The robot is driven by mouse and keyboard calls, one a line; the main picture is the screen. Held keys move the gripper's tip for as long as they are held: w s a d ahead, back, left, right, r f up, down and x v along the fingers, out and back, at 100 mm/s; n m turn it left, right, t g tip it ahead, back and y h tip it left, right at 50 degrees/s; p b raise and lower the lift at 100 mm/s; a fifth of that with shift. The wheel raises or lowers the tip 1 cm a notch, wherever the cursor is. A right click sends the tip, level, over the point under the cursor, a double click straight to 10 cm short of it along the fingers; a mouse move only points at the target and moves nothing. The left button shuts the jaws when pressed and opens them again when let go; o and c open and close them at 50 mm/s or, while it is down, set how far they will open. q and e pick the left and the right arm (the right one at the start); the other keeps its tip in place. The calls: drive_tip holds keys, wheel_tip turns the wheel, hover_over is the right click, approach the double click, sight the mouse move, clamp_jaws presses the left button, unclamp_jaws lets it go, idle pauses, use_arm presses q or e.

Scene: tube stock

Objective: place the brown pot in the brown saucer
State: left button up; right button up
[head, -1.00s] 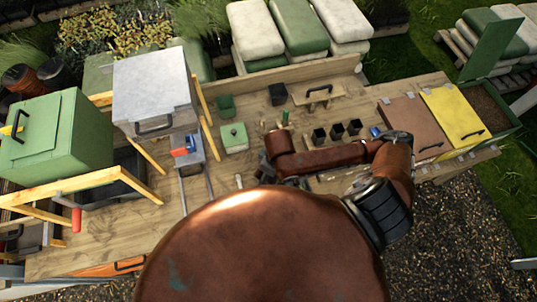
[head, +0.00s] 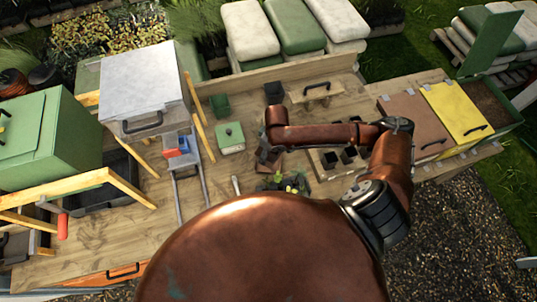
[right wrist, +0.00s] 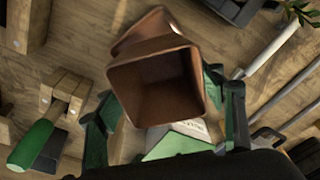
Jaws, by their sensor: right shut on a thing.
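The brown pot (right wrist: 158,85) is square and tapered. In the right wrist view its open mouth faces the camera, between the dark green fingers of my right gripper (right wrist: 165,105), which is shut on it. Another brown surface (right wrist: 143,30) shows just behind the pot; I cannot tell whether it is the saucer or part of the pot. In the head view brown edges (head: 268,160) show below the end of my right arm, where the gripper is mostly hidden. I cannot make out the brown saucer for certain. My left gripper is not in view.
A green lidded box (head: 231,139) and a small green pot (head: 220,105) stand left of the arm. A tray of black pots (head: 329,165) lies right. Seedlings (head: 292,183) stand nearer me. A green-handled tool (right wrist: 35,145) shows in the wrist view.

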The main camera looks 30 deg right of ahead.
sight(268, 158)
drive_tip(key=shift+w+d+f, duration=0.1)
drive_tip(key=shift+w+f, duration=0.1)
drive_tip(key=shift+f, duration=0.15)
drive_tip(key=shift+f+p, duration=0.4)
drive_tip(key=shift+f, duration=1.15)
drive_tip(key=o, duration=1.1)
drive_tip(key=shift+f, duration=0.15)
drive_tip(key=shift+o, duration=0.2)
wheel_tip(268, 158, up, 12)
drive_tip(key=s+b, duration=0.1)
drive_tip(key=shift+d, duration=0.45)
